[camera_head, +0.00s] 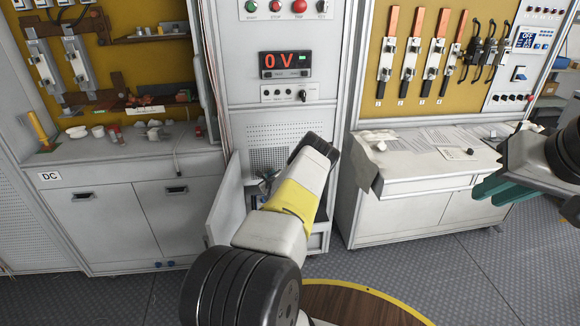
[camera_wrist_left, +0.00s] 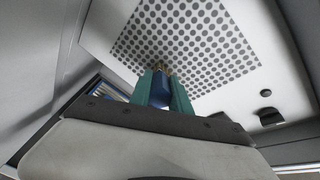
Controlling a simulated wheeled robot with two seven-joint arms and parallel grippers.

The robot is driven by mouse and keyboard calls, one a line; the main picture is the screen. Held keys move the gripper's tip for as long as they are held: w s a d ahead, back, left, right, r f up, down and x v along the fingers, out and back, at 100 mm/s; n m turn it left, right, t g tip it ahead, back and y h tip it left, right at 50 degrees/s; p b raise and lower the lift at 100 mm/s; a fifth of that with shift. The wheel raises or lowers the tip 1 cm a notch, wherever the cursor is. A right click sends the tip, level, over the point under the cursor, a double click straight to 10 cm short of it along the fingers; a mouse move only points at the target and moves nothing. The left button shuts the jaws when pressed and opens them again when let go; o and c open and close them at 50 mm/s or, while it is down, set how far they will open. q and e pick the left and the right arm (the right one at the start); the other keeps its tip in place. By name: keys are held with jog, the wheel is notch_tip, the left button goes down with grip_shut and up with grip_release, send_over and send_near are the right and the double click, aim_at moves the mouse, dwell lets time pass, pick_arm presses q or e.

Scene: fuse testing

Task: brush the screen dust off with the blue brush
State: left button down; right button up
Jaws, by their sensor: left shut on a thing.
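The blue brush (camera_wrist_left: 160,88) is held between the green fingers of my left gripper (camera_wrist_left: 162,86) in the left wrist view. Its small brownish tip overlaps the lower part of the perforated screen (camera_wrist_left: 185,42); I cannot tell whether it touches. No separate dust can be made out on the screen.
An open cabinet door (camera_head: 226,205) stands left of my left arm, below the screen. The right worktop (camera_head: 400,165) carries papers and small parts. The left worktop (camera_head: 150,148) carries several small items. A display (camera_head: 285,63) reads 0 V above.

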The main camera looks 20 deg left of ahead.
pick_arm(q)
jog(key=shift+w+d, duration=0.5)
jog(key=shift+d, duration=0.35)
jog(key=shift+w+d, duration=0.5)
jog(key=shift+d, duration=0.35)
jog(key=shift+s+a, duration=0.5)
jog(key=shift+a, duration=0.4)
jog(key=shift+s+a, duration=0.5)
jog(key=shift+a, duration=0.35)
jog(key=shift+w+r, duration=0.1)
jog(key=shift+r, duration=0.55)
jog(key=shift+w+d, duration=1)
jog(key=shift+d, duration=0.75)
jog(key=shift+s+a, duration=0.6)
jog(key=shift+a, duration=0.25)
jog(key=shift+s+a, duration=0.55)
jog(key=shift+a, duration=0.3)
jog(key=shift+s, duration=0.1)
